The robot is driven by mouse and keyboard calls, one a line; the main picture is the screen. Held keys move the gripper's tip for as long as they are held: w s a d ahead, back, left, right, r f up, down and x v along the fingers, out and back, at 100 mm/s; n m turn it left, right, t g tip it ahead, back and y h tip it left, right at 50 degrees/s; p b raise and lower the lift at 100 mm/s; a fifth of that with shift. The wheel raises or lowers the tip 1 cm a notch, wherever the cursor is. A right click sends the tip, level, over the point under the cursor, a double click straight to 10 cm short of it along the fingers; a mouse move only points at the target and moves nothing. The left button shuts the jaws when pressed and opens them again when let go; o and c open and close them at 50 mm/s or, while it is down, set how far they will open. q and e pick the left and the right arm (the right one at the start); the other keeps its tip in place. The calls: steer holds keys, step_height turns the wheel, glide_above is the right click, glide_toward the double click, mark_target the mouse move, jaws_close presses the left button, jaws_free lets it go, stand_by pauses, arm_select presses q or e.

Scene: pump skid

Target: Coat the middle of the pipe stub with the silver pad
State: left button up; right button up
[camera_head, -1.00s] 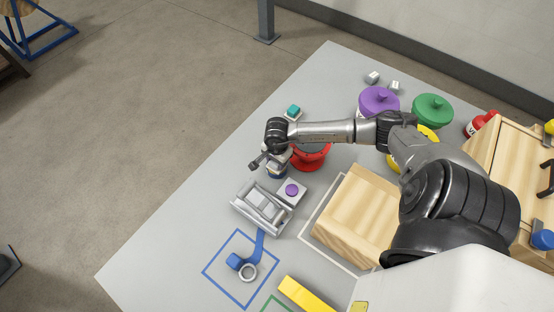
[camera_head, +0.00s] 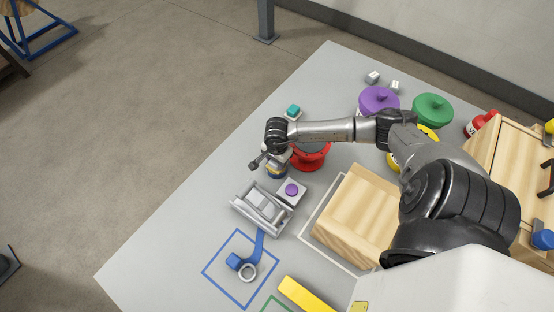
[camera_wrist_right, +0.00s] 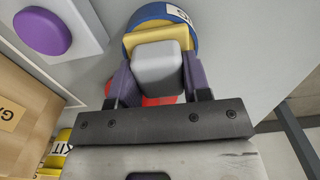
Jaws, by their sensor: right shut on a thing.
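The silver pad (camera_wrist_right: 158,68) is a rounded grey block between the two fingers of my right gripper (camera_wrist_right: 157,82), which is shut on it. The pad is over a round blue container with a yellow inside (camera_wrist_right: 192,25) and a white label; I cannot tell whether they touch. In the head view my right gripper (camera_head: 274,160) is above this small container (camera_head: 277,174), partly hiding it. A grey trough-like cradle (camera_head: 262,208) stands nearer; I cannot tell surely which grey part is the pipe stub. My left gripper is not in view.
A red pot (camera_head: 313,160) is close beside the gripper. A purple button-like disc (camera_head: 292,190) sits on a white plate by the cradle. A blue part with a grey ring (camera_head: 248,272) lies in a blue square. A wooden box (camera_head: 355,220) stands right. The table's left edge is clear.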

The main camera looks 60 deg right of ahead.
steer(key=shift+r+p, duration=1.2)
steer(key=shift+r, duration=0.2)
steer(key=shift+r+p, duration=1.5)
steer(key=shift+r, duration=0.55)
